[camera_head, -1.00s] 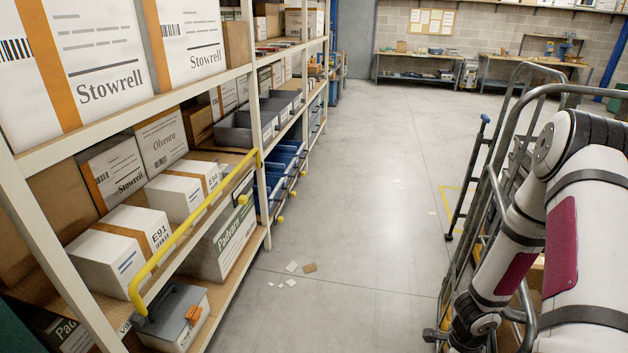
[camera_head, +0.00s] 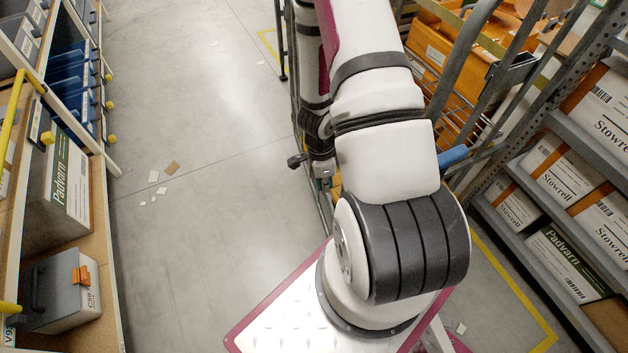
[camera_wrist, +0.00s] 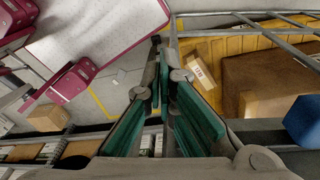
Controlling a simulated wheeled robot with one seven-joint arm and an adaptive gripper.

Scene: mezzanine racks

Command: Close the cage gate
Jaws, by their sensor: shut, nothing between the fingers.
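The cage is a grey tubular metal frame (camera_head: 468,62) right of my arm in the head view, with thin wire bars around an orange crate (camera_head: 432,32). A blue grip (camera_head: 453,156) sits on a tube low on this frame. Which part is the gate, and how far it stands open, I cannot tell. In the wrist view grey bars (camera_wrist: 262,32) cross above the orange crate (camera_wrist: 232,47), and a blue block-like end (camera_wrist: 304,121) shows at the right. My gripper (camera_wrist: 163,50), with green pads, is shut and empty, left of the crate. My arm hides part of the frame.
A grey rack (camera_head: 545,110) with Stowrell boxes (camera_head: 548,165) stands close on the right. A shelf (camera_head: 100,270) with a grey case (camera_head: 62,290) and blue bins (camera_head: 70,85) lines the left. Paper scraps (camera_head: 153,177) lie on the otherwise clear floor between.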

